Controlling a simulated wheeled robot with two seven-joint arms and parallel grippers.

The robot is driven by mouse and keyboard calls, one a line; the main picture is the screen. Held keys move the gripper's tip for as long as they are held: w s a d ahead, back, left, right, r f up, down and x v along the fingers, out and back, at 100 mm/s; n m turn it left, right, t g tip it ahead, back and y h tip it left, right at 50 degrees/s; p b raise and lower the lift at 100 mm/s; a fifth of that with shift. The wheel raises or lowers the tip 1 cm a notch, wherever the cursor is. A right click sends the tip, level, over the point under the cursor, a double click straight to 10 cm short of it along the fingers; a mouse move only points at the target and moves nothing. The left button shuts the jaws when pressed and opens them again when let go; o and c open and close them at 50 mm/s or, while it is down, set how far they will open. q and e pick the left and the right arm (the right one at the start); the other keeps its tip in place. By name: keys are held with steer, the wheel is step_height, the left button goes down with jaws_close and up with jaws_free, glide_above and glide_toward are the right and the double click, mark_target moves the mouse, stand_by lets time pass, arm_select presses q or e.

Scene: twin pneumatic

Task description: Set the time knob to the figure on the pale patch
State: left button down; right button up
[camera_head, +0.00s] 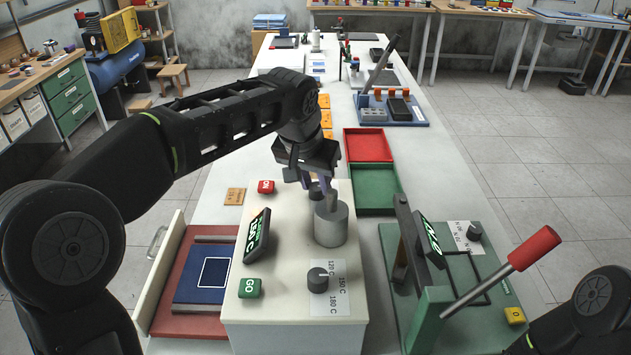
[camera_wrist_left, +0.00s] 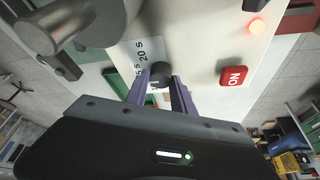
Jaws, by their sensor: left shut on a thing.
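The time knob (camera_wrist_left: 161,71) is a small dark round knob on the cream machine top, beside a pale plate (camera_wrist_left: 142,55) whose readable figures include 20 S. My left gripper (camera_wrist_left: 160,84) has its two purple fingers on either side of this knob and is shut on it. In the head view my left gripper (camera_head: 316,184) reaches down at the far end of the cream machine (camera_head: 290,225), behind a grey cylinder (camera_head: 331,224). The knob's pointer direction is hard to tell. I cannot make out which patch bears the figure. My right gripper is out of view.
A second knob (camera_head: 317,280) stands by figures 120 C, 150 C and 180 C. A green GO button (camera_head: 249,288), a red ON button (camera_head: 266,187) and a tilted display (camera_head: 257,236) are close by. A green press with a red-handled lever (camera_head: 534,248) stands right.

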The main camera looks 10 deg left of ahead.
arm_select(q)
steer(key=shift+m, duration=0.3)
steer(key=m+h+p, duration=0.1)
steer(key=m, duration=0.1)
steer(key=m+g+h+p, duration=0.1)
steer(key=m, duration=0.2)
steer(key=shift+w+a+r, duration=0.1)
steer(key=shift+a+r, duration=0.05)
steer(key=shift+a, duration=0.05)
steer(key=m+h+p, duration=0.1)
steer(key=m+p, duration=0.1)
steer(key=m, duration=0.1)
steer(key=shift+g, duration=0.4)
steer(key=shift+w+m+g+h+p, duration=0.1)
steer(key=shift+m+g+h+p, duration=0.4)
steer(key=shift+m, duration=1.2)
steer(key=shift+y+p, duration=0.3)
steer(key=c, duration=1.1)
jaws_free()
